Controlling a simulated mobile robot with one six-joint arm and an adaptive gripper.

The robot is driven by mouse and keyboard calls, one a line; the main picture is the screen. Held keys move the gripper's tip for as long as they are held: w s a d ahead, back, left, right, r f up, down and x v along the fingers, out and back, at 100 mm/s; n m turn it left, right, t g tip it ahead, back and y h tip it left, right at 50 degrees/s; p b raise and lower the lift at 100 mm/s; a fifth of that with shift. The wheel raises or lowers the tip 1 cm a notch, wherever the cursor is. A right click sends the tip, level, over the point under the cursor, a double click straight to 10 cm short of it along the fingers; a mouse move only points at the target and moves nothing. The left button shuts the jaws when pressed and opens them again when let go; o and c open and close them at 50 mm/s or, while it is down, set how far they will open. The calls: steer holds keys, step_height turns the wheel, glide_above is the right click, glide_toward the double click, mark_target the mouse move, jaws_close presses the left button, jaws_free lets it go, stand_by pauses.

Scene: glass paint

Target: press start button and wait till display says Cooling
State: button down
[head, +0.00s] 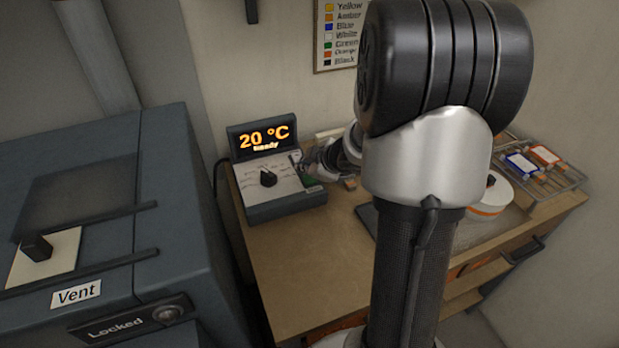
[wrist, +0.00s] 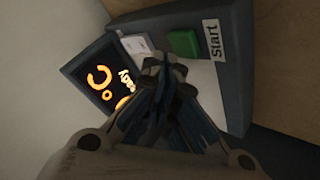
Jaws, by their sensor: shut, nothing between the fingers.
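The control box (head: 285,208) stands on the wooden table, with a black knob (head: 268,177) on its sloped face. Its display (head: 264,137) reads "20 °C" with a smaller word below that looks like "Ready"; part of the display also shows in the wrist view (wrist: 104,78). The green start button (wrist: 184,43) sits beside a "Start" label (wrist: 214,40) in the wrist view. My gripper (wrist: 163,65) is shut and empty, over the box face, with its tips near the green button and apart from it in the picture. In the head view my gripper (head: 305,165) is at the box's right side, small and partly hidden.
A grey kiln-like cabinet (head: 170,200) with "Vent" and "Locked" labels stands at left. A rack (head: 565,180) with coloured labelled items and a white round container (head: 492,195) are at right. My arm hides the table's middle. A colour chart (head: 337,40) hangs behind.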

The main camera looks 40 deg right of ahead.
mark_target(307, 180)
steer(key=shift+f, duration=0.1)
stand_by(0.3)
steer(key=shift+f, duration=0.3)
steer(key=shift+f+b, duration=0.45)
steer(key=shift+b, duration=0.1)
stand_by(0.5)
stand_by(0.3)
steer(key=shift+r+p, duration=0.85)
steer(key=shift+p, duration=0.2)
steer(key=shift+r, duration=0.1)
step_height(307, 180, up, 5)
steer(key=p, duration=0.5)
